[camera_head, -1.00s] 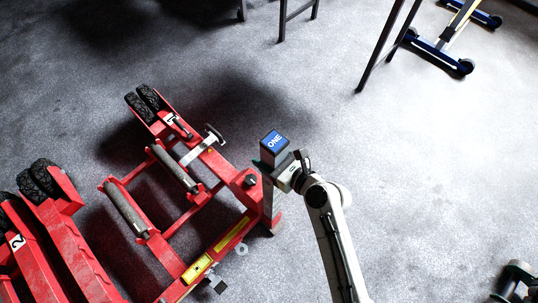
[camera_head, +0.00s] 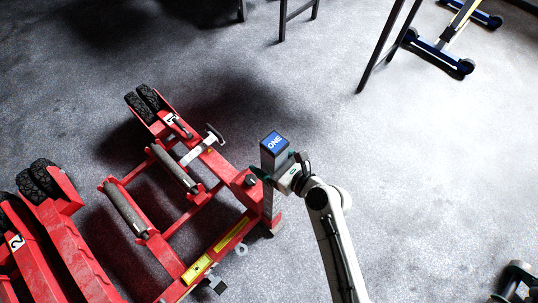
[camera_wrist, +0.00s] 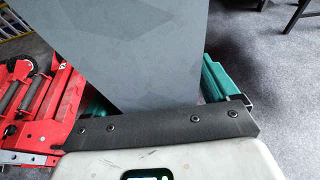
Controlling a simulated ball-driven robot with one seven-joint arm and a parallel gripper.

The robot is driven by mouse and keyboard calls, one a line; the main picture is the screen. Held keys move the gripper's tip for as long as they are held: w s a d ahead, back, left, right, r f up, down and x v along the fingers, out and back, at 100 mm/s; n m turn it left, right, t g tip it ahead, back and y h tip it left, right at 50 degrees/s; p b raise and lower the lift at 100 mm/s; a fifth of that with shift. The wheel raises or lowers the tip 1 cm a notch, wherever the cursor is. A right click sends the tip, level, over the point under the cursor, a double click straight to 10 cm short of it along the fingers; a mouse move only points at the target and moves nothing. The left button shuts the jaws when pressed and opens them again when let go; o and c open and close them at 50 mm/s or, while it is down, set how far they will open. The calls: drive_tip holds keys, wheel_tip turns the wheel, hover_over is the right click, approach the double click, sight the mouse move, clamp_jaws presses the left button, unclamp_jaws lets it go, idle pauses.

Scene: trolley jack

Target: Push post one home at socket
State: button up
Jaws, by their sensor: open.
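Post one (camera_head: 268,160) is a dark grey square post with a blue "ONE" label on top. It stands roughly upright at the right end of the red trolley jack (camera_head: 188,150). In the wrist view the post's flat grey face (camera_wrist: 140,45) fills the middle. My gripper (camera_head: 277,165) is near the post's upper part, its fingers open on either side. Its green fingers (camera_wrist: 155,98) also show at both sides of the post in the wrist view. The socket is hidden at the post's foot, so I cannot tell how deep the post sits.
A second red jack marked 2 (camera_head: 55,235) lies at the left. A yellow level-like strip (camera_head: 197,268) lies on the jack's front beam. Dark stand legs (camera_head: 385,50) and a blue-footed stand (camera_head: 437,52) are at the back.

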drive_tip(key=v, duration=1)
drive_tip(key=shift+d+r, duration=0.2)
drive_tip(key=shift+r, duration=0.2)
drive_tip(key=s+d+f+n+g+h, duration=0.2)
drive_tip(key=s+d+n+g+h, duration=0.5)
drive_tip(key=s+d+n, duration=1.3)
drive_tip(key=d+n+h, duration=0.2)
drive_tip(key=n+h, duration=0.2)
drive_tip(key=n, duration=0.1)
drive_tip(key=shift+d+g+h, duration=0.3)
drive_tip(key=shift+g, duration=0.1)
